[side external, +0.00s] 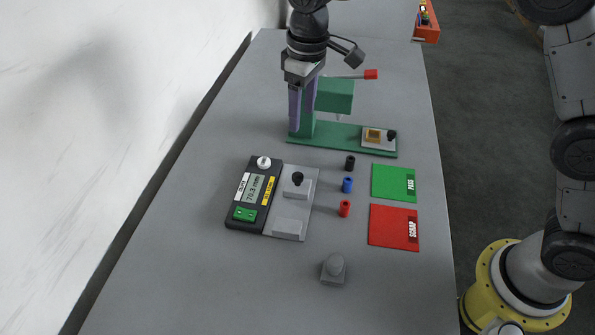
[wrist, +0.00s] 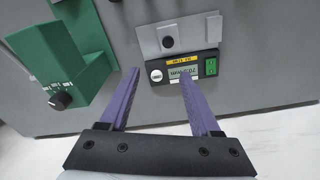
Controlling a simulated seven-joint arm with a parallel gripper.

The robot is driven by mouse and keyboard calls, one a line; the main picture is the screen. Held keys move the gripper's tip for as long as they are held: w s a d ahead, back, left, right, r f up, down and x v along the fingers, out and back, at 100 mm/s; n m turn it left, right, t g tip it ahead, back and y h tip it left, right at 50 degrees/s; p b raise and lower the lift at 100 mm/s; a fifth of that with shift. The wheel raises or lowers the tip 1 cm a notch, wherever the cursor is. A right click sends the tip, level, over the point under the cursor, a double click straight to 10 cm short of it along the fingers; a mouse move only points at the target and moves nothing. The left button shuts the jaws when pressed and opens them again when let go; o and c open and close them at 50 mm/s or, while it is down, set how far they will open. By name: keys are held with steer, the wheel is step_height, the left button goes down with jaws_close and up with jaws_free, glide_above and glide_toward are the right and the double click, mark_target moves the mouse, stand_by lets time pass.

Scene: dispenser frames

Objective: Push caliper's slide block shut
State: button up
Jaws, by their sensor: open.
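The caliper has a black readout unit (side external: 253,194) showing about 70.3 mm and a grey bed (side external: 290,209) beside it. The slide block (side external: 297,188), light grey with a black knob, sits toward the bed's far end. A fixed grey block (side external: 288,228) is at the near end, with a gap between them. In the wrist view the knob (wrist: 168,42) and readout (wrist: 183,72) show beyond the fingertips. My gripper (side external: 302,120), with purple fingers, is open and empty. It is raised beside the green press, apart from the caliper.
A green press (side external: 335,97) with a red-tipped lever stands close to my gripper. Black, blue (side external: 347,185) and red bushings stand right of the caliper. Green PASS (side external: 391,182) and red SCRAP (side external: 388,226) pads lie farther right.

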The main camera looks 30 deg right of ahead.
mark_target(298, 175)
steer(key=shift+g, duration=0.3)
steer(key=f, duration=0.5)
steer(key=a+f, duration=0.1)
steer(key=f, duration=1)
steer(key=shift+s+a+f, duration=0.3)
steer(key=shift+s+f, duration=0.05)
jaws_close()
stand_by(0.4)
